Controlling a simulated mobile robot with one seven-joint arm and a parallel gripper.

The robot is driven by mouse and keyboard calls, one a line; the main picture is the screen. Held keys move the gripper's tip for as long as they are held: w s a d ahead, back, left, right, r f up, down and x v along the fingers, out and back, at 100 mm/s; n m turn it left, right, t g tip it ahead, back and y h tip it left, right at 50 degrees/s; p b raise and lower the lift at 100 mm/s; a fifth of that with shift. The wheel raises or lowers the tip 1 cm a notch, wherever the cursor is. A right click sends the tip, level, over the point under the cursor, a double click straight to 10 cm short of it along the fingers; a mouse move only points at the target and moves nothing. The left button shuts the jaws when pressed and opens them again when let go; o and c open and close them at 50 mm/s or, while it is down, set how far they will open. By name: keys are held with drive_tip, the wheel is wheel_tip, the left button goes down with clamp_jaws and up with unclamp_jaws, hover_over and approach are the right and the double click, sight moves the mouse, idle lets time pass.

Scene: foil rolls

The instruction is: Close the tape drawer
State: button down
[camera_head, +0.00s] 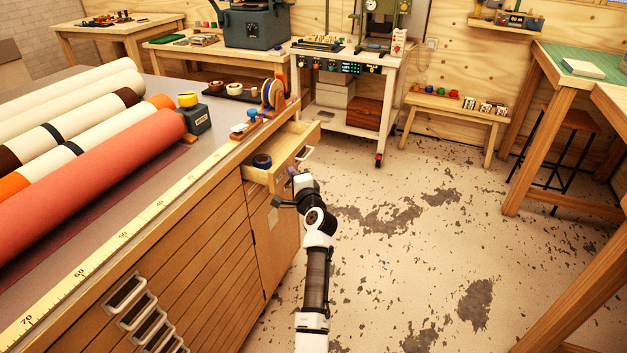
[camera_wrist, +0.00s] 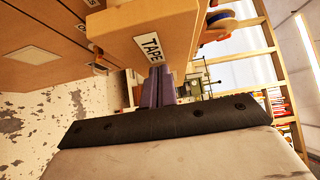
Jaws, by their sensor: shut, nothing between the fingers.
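The tape drawer (camera_head: 283,150) is a light wooden drawer pulled out from the right end of the long workbench. A dark blue tape roll (camera_head: 262,160) lies in it, and a pale handle (camera_head: 307,153) is on its front. In the wrist view its wooden front (camera_wrist: 165,30) bears a label reading TAPE. My gripper (camera_head: 287,188) is shut and empty, just below and in front of the drawer. In the wrist view the closed fingers (camera_wrist: 158,88) point at the drawer front near the label. I cannot tell whether they touch it.
The workbench (camera_head: 180,225) carries large foil rolls (camera_head: 110,180), a tape dispenser (camera_head: 195,115) and a ruler edge. Slatted drawers with metal handles (camera_head: 150,325) line its side. The floor (camera_head: 420,230) to the right is clear. A machine cart (camera_head: 350,90) stands behind.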

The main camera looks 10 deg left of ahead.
sight(260, 165)
drive_tip(key=w+a, duration=0.1)
drive_tip(key=a, duration=0.2)
drive_tip(key=w+a, duration=0.1)
drive_tip(key=a, duration=0.2)
drive_tip(key=w+a, duration=0.1)
drive_tip(key=a, duration=0.2)
drive_tip(key=shift+a, duration=0.25)
drive_tip(key=shift+w+a+r, duration=0.1)
drive_tip(key=shift+w+a, duration=0.05)
drive_tip(key=shift+a, duration=0.4)
